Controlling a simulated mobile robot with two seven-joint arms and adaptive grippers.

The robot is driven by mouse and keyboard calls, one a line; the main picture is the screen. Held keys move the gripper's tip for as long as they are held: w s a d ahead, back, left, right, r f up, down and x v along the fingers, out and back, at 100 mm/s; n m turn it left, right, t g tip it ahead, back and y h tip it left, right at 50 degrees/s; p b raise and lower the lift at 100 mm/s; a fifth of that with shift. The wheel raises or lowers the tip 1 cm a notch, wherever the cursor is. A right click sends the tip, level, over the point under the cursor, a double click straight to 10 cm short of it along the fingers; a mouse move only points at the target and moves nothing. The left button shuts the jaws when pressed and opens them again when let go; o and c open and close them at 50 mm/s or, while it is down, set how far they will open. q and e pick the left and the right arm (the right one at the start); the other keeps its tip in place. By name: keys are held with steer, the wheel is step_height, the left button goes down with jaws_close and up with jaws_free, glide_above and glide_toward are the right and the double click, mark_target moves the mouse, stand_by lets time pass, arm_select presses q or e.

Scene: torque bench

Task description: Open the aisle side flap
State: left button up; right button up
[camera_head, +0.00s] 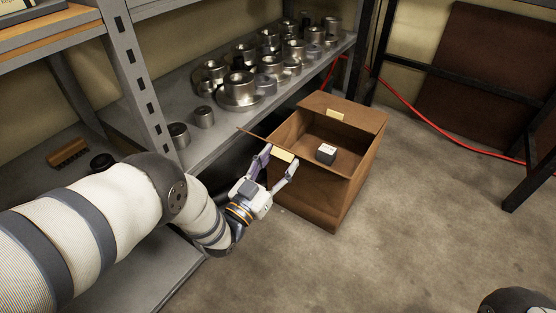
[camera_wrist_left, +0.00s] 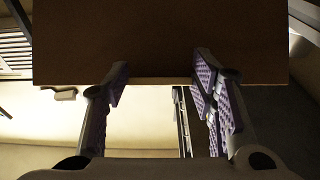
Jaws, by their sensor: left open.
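A brown cardboard box (camera_head: 325,205) stands on the floor at the right end of the shelf unit. Its top is partly open, and a small dark box with a white top (camera_head: 326,153) shows inside. The far flap (camera_head: 343,113) is folded outward and bears a pale label. Another flap (camera_head: 262,138) sticks out toward the shelf. My left gripper (camera_head: 278,163) is open at the box's near left edge, by a pale label. In the left wrist view, a brown panel (camera_wrist_left: 160,45) spans the view ahead of the spread fingers; I cannot tell whether they touch it.
Metal shelves (camera_head: 205,120) on the left hold several metal cylinders (camera_head: 240,90). A brush (camera_head: 68,152) lies on the lower shelf. A red cable (camera_head: 420,112) runs along the wall behind the box. Concrete floor (camera_head: 430,200) is clear to the right.

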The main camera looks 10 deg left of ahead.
arm_select(q)
steer(key=o, duration=0.3)
steer(key=shift+f, duration=0.35)
steer(key=shift+o, duration=0.2)
steer(key=shift+r, duration=0.15)
steer(key=v, duration=1.2)
steer(key=shift+r, duration=0.1)
